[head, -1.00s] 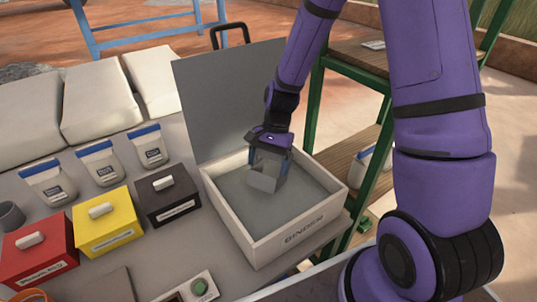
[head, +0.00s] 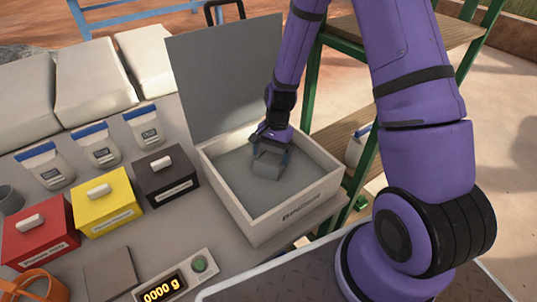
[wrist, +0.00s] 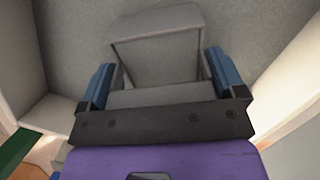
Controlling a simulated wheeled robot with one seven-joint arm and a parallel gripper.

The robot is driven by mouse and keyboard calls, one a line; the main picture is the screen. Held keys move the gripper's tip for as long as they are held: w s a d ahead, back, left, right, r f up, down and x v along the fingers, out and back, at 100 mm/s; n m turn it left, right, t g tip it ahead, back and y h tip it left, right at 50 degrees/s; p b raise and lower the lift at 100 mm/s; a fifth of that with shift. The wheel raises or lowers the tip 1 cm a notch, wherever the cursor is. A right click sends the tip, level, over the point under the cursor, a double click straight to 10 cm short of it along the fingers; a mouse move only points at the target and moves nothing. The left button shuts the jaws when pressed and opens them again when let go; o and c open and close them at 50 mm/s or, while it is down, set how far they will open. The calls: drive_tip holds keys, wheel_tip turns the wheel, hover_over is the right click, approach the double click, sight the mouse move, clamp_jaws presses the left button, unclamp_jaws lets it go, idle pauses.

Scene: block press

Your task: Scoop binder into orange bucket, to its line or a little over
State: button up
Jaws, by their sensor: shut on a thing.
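The grey scoop (head: 267,167) is held by my gripper (head: 271,143), which is shut on it, inside the binder box (head: 305,206). In the wrist view the scoop (wrist: 157,24) sits between the blue fingertips of my gripper (wrist: 158,85), with its front edge at or close to the grey binder. The binder (head: 240,190) fills the floor of the pale box as a grey layer; whether the scoop holds any cannot be told. The orange bucket (head: 32,286) is partly cut off at the lower left, and its line cannot be seen.
A scale (head: 165,288) reading 0000 g stands at the front. Black (head: 168,182), yellow (head: 106,207) and red (head: 36,238) boxes are left of the binder box. Several blue-topped containers stand behind them. The raised grey lid (head: 225,80) is behind the box; green-framed shelves are right.

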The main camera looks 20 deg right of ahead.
drive_tip(key=shift+w+d+f, duration=0.4)
drive_tip(key=shift+w+d, duration=0.1)
drive_tip(key=shift+d, duration=0.05)
drive_tip(key=shift+s+a+t+h, duration=0.3)
drive_tip(key=shift+a+t+h, duration=0.1)
drive_tip(key=shift+t+h, duration=0.25)
drive_tip(key=shift+s+a+f+t+h, duration=0.25)
drive_tip(key=shift+s+a+t+h, duration=0.3)
drive_tip(key=shift+t+h, duration=0.3)
wheel_tip(320, 180, up, 2)
wheel_tip(320, 180, up, 17)
drive_tip(key=s+a, duration=0.1)
drive_tip(key=shift+a+r, duration=0.15)
drive_tip(key=shift+r, duration=0.05)
drive_tip(key=shift+s+a, duration=0.1)
drive_tip(key=shift+a, duration=0.05)
